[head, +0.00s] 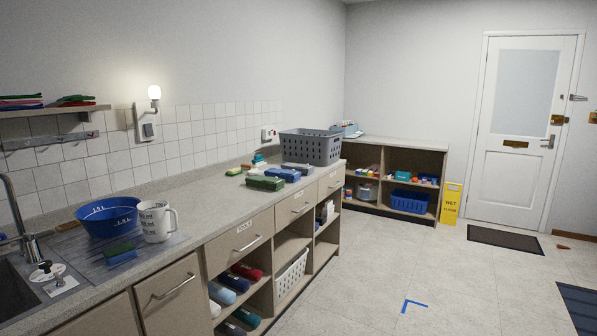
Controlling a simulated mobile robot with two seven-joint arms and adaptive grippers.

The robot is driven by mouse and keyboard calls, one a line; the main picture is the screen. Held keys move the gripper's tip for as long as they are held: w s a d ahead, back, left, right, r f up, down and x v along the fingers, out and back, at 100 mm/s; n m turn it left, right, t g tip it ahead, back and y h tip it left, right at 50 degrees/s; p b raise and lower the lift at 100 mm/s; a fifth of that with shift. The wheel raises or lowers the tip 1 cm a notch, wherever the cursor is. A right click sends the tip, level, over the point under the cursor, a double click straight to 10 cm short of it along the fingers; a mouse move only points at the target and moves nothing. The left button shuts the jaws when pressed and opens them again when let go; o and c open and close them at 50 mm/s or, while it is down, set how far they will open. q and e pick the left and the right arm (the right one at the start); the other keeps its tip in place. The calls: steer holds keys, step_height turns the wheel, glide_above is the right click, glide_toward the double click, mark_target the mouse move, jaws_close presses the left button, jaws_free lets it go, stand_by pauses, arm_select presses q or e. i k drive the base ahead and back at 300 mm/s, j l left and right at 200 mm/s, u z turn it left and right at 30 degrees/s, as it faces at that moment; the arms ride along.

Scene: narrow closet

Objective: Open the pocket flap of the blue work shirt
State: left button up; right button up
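I cannot make out a blue work shirt or a pocket flap in the head view. Rolled cloths, some of them blue (237,281), lie in the open shelves under the counter, but none shows a pocket. Neither my left nor my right gripper is in view.
A long counter (205,221) runs along the left wall with a sink (28,297), blue bowl (107,216), white jug (156,221) and grey basket (311,147). A low shelf unit (372,143), yellow wet-floor sign (451,203) and white door (522,135) stand farther back. The middle floor is clear.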

mark_target(272, 172)
steer(key=i+l, duration=0.2)
steer(key=i, duration=0.4)
steer(key=i+l+z, duration=0.1)
steer(key=i, duration=0.55)
steer(key=i+l+z, duration=0.1)
steer(key=i+l, duration=0.15)
steer(key=i, duration=0.35)
steer(key=i+l, duration=0.1)
steer(key=i, duration=0.55)
